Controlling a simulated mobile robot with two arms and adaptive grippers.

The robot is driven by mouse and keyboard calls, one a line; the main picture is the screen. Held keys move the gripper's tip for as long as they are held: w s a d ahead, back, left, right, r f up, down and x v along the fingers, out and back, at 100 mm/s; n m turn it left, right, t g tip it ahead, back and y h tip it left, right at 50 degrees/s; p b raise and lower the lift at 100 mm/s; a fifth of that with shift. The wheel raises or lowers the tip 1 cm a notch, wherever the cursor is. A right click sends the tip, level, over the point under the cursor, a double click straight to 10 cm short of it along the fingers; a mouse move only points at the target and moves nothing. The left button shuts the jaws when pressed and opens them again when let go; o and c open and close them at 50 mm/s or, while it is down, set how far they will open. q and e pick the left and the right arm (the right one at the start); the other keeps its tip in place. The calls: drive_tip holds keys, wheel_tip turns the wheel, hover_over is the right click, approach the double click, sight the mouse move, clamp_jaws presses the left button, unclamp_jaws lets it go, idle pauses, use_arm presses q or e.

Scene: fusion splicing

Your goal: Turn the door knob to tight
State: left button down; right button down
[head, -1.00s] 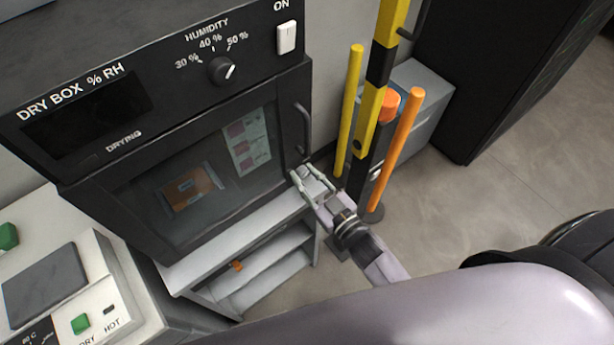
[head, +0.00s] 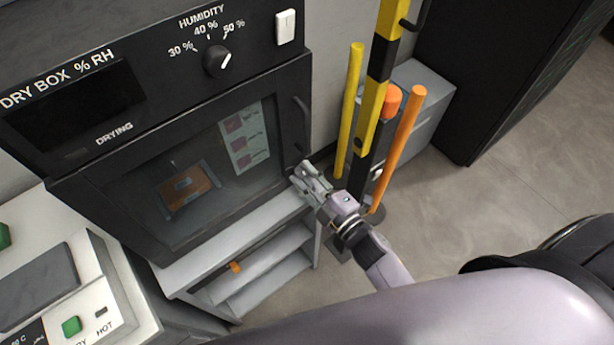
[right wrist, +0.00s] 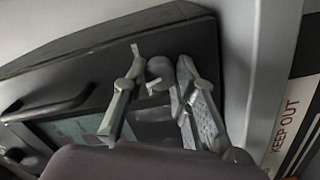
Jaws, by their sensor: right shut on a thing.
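The dry box door (head: 245,185) is closed, with a dark window and a bar handle (head: 302,122) on its right side. My right gripper (head: 304,175) is at the door's lower right corner. In the right wrist view, the round grey door knob (right wrist: 159,68), with a pale mark on it, sits between the two fingers of my right gripper (right wrist: 160,62), which is shut on it. The knob is hidden behind the fingers in the head view. My left gripper is not in view.
A humidity dial (head: 217,61) and a white switch (head: 286,27) are on the panel above the door. A yellow post (head: 349,115) and an orange post (head: 398,150) stand close to the right of my right gripper. A white shelf (head: 265,268) is below.

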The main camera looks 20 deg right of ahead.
drive_tip(key=n+b, duration=0.1)
drive_tip(key=n, duration=0.4)
drive_tip(key=shift+f+n+b, duration=0.1)
drive_tip(key=shift+n+b, duration=0.2)
drive_tip(key=shift+b, duration=0.05)
idle(0.4)
drive_tip(key=c, duration=1.3)
unclamp_jaws()
drive_tip(key=v, duration=1.2)
drive_tip(key=shift+d, duration=0.1)
